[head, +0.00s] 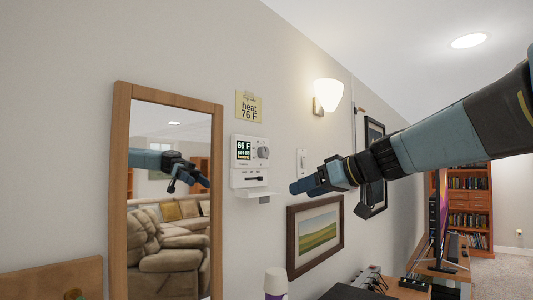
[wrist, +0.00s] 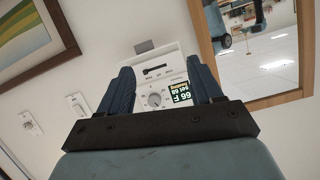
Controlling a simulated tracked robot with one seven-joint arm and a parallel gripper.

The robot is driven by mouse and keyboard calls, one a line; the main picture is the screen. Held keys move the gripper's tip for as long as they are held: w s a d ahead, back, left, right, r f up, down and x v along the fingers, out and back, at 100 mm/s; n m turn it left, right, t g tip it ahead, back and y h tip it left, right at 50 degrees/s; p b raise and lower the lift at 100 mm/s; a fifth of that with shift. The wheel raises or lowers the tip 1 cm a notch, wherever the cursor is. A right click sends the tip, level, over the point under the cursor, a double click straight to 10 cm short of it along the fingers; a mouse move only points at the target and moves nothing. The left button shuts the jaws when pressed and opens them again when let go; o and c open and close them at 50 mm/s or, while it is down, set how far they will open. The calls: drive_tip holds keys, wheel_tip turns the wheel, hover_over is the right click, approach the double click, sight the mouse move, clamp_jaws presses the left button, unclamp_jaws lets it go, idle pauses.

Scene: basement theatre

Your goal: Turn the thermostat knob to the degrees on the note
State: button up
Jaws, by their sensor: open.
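The white thermostat (head: 249,162) is on the wall right of the mirror in the head view. Its dark display reads 66 F, with a smaller line that looks like "set 68". Its round grey knob (head: 263,152) is right of the display, with a slider below. A yellow note (head: 248,105) above it reads "heat 76 F". My gripper (head: 298,187) is to the right of the thermostat, apart from the knob. In the upside-down wrist view, the thermostat (wrist: 164,66) and knob (wrist: 154,100) show between the two blue fingers. The gripper is open and empty.
A wood-framed mirror (head: 119,200) stands left of the thermostat. A small ledge (head: 262,194) juts out below it. Wall switches (head: 302,162), a framed landscape picture (head: 315,236) and a lit wall lamp (head: 327,95) are to the right.

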drive_tip(key=w+d+r+n+t+y, duration=0.2)
drive_tip(key=w+r+t, duration=0.1)
drive_tip(key=w+r, duration=0.6)
approach(266, 152)
drive_tip(key=shift+y, duration=0.3)
drive_tip(key=x, duration=0.8)
drive_tip(key=shift+w+f, duration=0.15)
drive_tip(key=shift+w, duration=0.05)
drive_tip(key=c, duration=1.1)
drive_tip(key=shift+o, duration=0.2)
drive_tip(key=shift+a, duration=0.1)
